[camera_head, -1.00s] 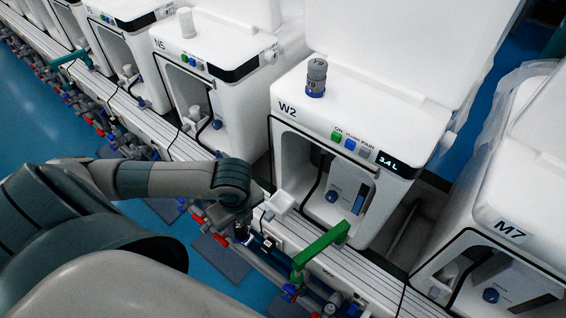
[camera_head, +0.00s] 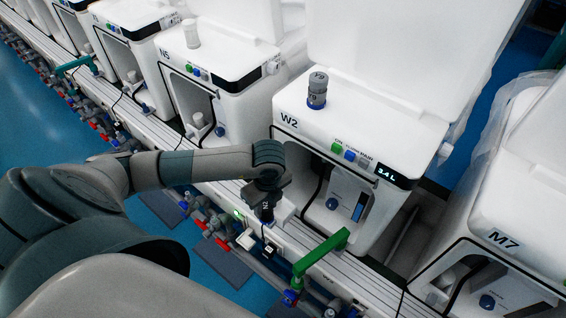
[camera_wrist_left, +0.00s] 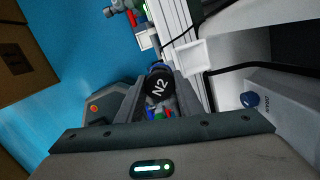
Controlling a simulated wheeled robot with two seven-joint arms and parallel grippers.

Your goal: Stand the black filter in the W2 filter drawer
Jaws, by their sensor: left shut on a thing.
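My left gripper (camera_head: 264,194) is shut on the black filter (camera_head: 267,212), which hangs below it with a white N2 label. In the left wrist view the black filter (camera_wrist_left: 159,87) sits between the two fingers (camera_wrist_left: 160,98), with a blue part at its far end. The white W2 machine (camera_head: 345,115) stands right of the gripper. A small open white tray, seemingly the W2 filter drawer (camera_head: 284,211), sticks out at its lower front left, partly hidden by the gripper. In the wrist view it is the white square tray (camera_wrist_left: 190,57), apart from the filter. My right gripper is not in view.
A green handle (camera_head: 322,252) juts out in front of W2. Pipes and valves (camera_head: 215,235) run below the rail. The N5 machine (camera_head: 212,60) is left, M7 (camera_head: 520,225) right.

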